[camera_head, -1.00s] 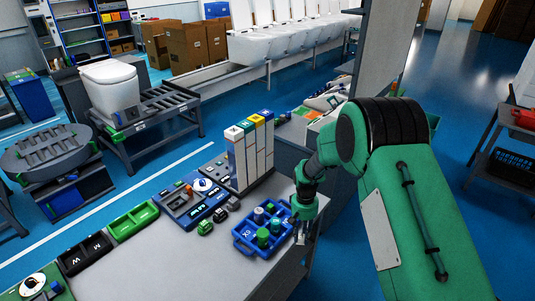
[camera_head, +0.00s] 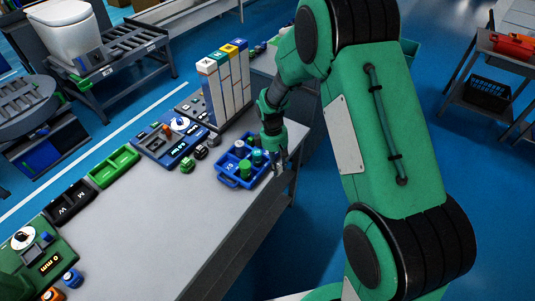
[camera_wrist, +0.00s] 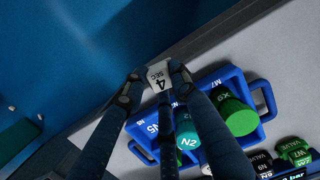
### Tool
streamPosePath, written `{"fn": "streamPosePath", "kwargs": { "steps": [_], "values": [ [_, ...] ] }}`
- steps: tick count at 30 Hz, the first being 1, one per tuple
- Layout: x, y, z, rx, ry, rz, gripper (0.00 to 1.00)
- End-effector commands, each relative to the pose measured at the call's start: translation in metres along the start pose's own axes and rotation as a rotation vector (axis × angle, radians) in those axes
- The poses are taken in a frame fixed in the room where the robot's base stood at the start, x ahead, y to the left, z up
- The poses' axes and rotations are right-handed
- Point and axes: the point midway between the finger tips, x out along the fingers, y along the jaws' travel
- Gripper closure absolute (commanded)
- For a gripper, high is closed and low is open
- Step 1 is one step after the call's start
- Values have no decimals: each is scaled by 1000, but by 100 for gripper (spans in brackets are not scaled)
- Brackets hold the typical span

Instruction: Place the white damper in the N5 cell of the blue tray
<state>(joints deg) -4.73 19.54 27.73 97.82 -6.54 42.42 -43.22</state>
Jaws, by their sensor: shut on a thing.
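The white damper (camera_wrist: 159,77), marked "4 SEC", is held between the fingertips of my gripper (camera_wrist: 154,80) in the wrist view. The blue tray (camera_wrist: 232,72) lies on the grey bench below; my fingers cover part of it. The N5 label (camera_wrist: 151,126) shows between my fingers, but the inside of that cell is mostly hidden. A teal N2 cylinder (camera_wrist: 187,141) and a green cylinder (camera_wrist: 238,117) stand in the tray. In the head view my gripper (camera_head: 281,160) is at the right side of the blue tray (camera_head: 227,181), near the bench edge.
Small valve pieces (camera_wrist: 293,150) stand beside the tray. Tall white blocks with coloured tops (camera_head: 226,88) stand behind it. A green tray (camera_head: 113,167) and a black tray (camera_head: 68,203) lie to the left. The bench front (camera_head: 150,240) is clear.

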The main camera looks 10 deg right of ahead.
Motion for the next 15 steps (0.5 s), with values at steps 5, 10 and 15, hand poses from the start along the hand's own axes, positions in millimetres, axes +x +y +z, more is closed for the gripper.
{"fn": "streamPosePath", "kwargs": {
  "steps": [5, 10, 15],
  "values": [
    [-1, -3, -1, -99, -5, 9, 100],
    [-2, -4, -1, -120, -6, 11, 100],
    [-2, -4, -1, -118, -6, 10, 100]
  ]
}}
